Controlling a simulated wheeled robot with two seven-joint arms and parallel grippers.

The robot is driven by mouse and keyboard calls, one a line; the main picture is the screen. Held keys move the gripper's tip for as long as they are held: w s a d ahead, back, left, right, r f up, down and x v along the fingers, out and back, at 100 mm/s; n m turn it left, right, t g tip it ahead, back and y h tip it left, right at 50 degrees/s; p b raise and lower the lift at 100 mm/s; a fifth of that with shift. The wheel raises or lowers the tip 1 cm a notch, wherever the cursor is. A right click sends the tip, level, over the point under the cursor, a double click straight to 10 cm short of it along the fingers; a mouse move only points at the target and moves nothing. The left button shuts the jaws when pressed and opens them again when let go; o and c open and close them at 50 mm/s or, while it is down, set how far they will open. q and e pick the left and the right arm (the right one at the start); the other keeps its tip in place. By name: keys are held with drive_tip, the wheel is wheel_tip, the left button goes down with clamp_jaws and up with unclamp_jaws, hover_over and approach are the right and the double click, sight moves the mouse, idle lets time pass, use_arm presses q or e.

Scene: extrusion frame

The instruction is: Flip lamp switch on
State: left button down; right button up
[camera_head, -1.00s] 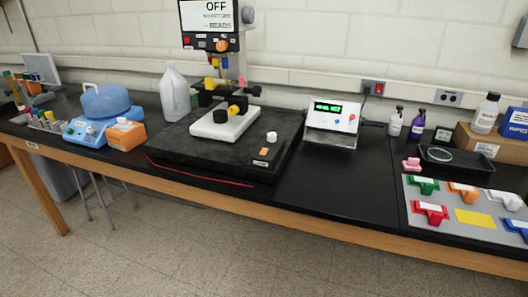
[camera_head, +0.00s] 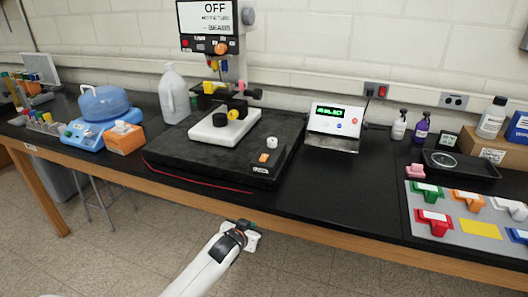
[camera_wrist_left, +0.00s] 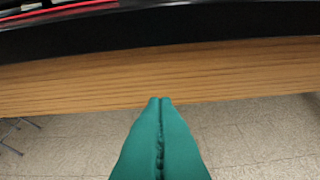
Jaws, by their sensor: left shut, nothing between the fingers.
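A small orange switch (camera_head: 264,157) sits on the front right of the black slab (camera_head: 200,165), with a small white label (camera_head: 261,170) in front of it whose text is too small to read. The screen (camera_head: 215,17) above the slab reads "OFF". My left gripper (camera_head: 240,223) is in front of the table's front edge, below and nearer than the switch and apart from it. In the left wrist view its teal fingers (camera_wrist_left: 160,100) are shut together with nothing between them, against the wooden table edge. The right gripper is not in view.
A white knob (camera_head: 272,142) stands beside the switch. A white stage (camera_head: 224,127) with dark and yellow parts stands on the slab. A red cable (camera_head: 200,181) runs along its front. A display box (camera_head: 332,127) stands to the right. Black tabletop (camera_head: 340,190) is clear right of the slab.

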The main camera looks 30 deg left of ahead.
sight(262, 160)
use_arm(q)
drive_tip(key=w+a+r+t, duration=0.1)
drive_tip(key=r+t, duration=0.1)
drive_tip(key=r, duration=0.9)
drive_tip(key=w+a+r+n+t+y, duration=0.1)
drive_tip(key=w+r+t, duration=0.1)
drive_tip(key=r, duration=1)
drive_tip(key=shift+r+t, duration=0.2)
drive_tip(key=shift+t, duration=0.1)
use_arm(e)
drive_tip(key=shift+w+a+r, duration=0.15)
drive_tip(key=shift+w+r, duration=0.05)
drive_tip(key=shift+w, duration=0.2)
use_arm(q)
drive_tip(key=shift+w, duration=0.1)
